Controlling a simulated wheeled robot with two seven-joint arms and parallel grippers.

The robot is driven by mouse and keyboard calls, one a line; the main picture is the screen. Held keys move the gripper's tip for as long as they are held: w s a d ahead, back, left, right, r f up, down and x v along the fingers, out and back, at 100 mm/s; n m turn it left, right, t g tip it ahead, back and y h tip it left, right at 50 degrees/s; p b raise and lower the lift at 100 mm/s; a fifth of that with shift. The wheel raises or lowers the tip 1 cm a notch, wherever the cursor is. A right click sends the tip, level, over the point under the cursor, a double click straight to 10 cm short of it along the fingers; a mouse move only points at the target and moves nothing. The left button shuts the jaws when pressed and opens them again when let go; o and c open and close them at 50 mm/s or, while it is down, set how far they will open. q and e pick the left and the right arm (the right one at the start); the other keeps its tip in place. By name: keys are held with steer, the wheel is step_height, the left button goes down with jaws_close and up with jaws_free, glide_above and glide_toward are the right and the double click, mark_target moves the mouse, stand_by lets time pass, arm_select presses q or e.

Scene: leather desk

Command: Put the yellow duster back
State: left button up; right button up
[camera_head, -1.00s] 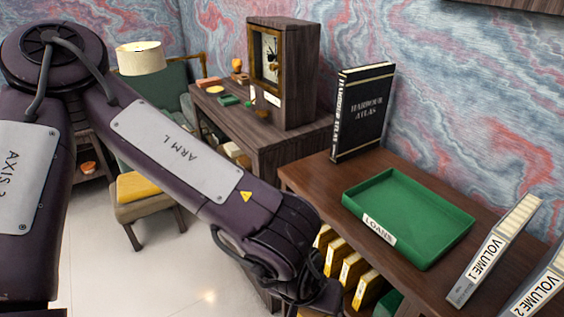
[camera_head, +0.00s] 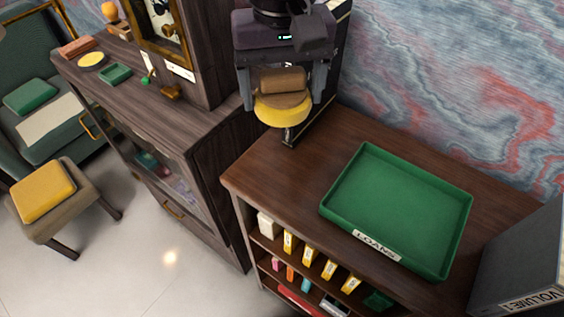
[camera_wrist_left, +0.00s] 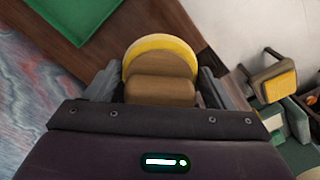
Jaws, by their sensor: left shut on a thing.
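The yellow duster has a brown wooden grip and a round yellow pad (camera_head: 281,112). My left gripper (camera_head: 283,88) is shut on the duster's grip and holds it in the air above the back left of the brown shelf top, in front of the black book (camera_head: 330,95). In the left wrist view the duster's wooden grip (camera_wrist_left: 160,90) sits between the fingers, with its yellow pad beyond. The green tray (camera_head: 400,205) labelled LOANS lies empty on the shelf top, right of the duster. My right gripper is not in view.
The dark wooden cabinet (camera_head: 215,135) to the left carries a clock case (camera_head: 200,50), a small green tray (camera_head: 115,75) and a round yellow-topped item (camera_head: 91,60). A grey VOLUME 1 binder (camera_head: 525,265) stands at right. The shelf top's front left is bare.

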arm_select(q)
steer(key=f+b, duration=0.1)
steer(key=f, duration=0.6)
steer(key=f+b, duration=0.1)
steer(key=f, duration=0.7)
steer(key=shift+w+a+f, duration=0.1)
steer(key=shift+a+f, duration=0.05)
steer(key=shift+a, duration=0.05)
step_height(320, 180, down, 4)
steer(key=shift+f, duration=0.15)
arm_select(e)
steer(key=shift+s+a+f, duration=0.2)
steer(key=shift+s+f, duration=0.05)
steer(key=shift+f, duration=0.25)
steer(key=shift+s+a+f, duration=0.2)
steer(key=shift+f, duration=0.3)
arm_select(q)
steer(key=shift+f, duration=0.15)
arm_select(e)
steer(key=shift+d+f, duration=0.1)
arm_select(q)
steer(key=o, duration=0.9)
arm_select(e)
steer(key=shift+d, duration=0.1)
arm_select(q)
steer(key=shift+r, duration=6.15)
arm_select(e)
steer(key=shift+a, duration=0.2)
